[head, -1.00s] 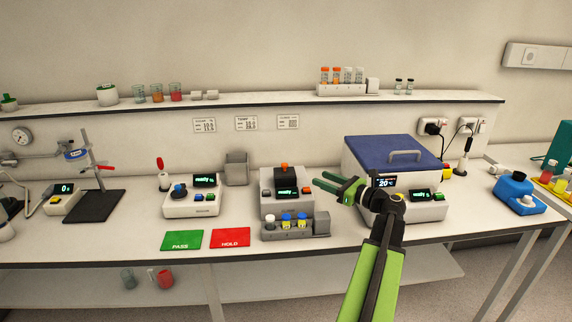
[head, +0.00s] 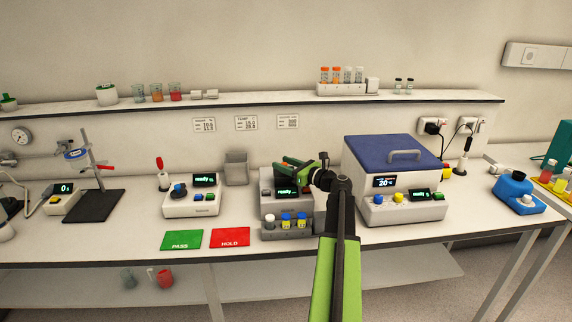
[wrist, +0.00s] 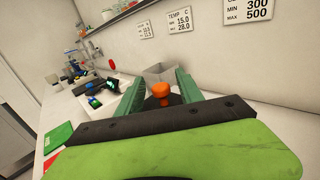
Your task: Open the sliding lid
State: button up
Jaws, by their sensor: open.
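The sliding lid is the dark plate under an orange knob (wrist: 161,90) on a grey instrument (head: 268,205) in the middle of the bench. My gripper (head: 283,165) is over the top of this instrument. In the wrist view my gripper (wrist: 160,86) is open, with one green finger on each side of the knob. I cannot tell whether either finger touches it. Only a little of the dark lid (wrist: 176,99) shows around the knob. In the head view my gripper and wrist hide most of the lid and knob.
Capped vials (head: 286,220) stand in a rack at the instrument's front. A blue-lidded box (head: 400,153) stands to the right and a white instrument (head: 192,199) to the left. A grey bin (head: 236,168) stands behind. Green and red mats (head: 230,237) lie at the front left.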

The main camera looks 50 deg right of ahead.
grip_shut()
dwell(1.4)
